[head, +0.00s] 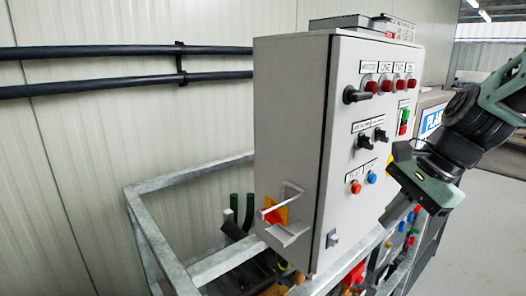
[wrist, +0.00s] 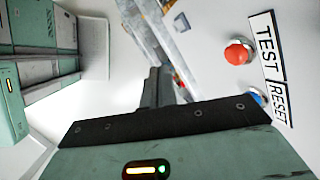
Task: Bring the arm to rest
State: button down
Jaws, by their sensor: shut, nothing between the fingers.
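My gripper (wrist: 158,76) shows in the wrist view with its dark fingers together and nothing between them. In the head view my gripper's green and black body (head: 424,186) hangs at the right, in front of the lower right part of the grey control cabinet (head: 292,130). It hides part of the panel's right edge. I cannot tell from the head view whether it touches the cabinet. The wrist view shows a red button (wrist: 238,52) by the label TEST and a blue button (wrist: 257,96) by the label RESET, both right of the fingers.
The cabinet door carries a black rotary handle (head: 356,95), red lamps (head: 386,86) and black switches (head: 372,139). A galvanized metal frame (head: 160,240) surrounds the cabinet's base. Black pipes (head: 110,52) run along the wall. Open floor (head: 485,240) lies at the right.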

jog(key=s+a+f+n+g+h+b, duration=0.1)
jog(key=s+a+f+n+h, duration=0.1)
jog(key=s+a+f+n, duration=0.3)
jog(key=s+a+f+n+h+b, duration=0.1)
jog(key=s+a+f+n, duration=0.4)
jog(key=s+n, duration=0.9)
jog(key=n+h, duration=0.1)
jog(key=n, duration=0.1)
jog(key=shift+f+n+g+b, duration=0.15)
jog(key=shift+n+g+b, duration=0.15)
jog(key=shift+g+b, duration=0.1)
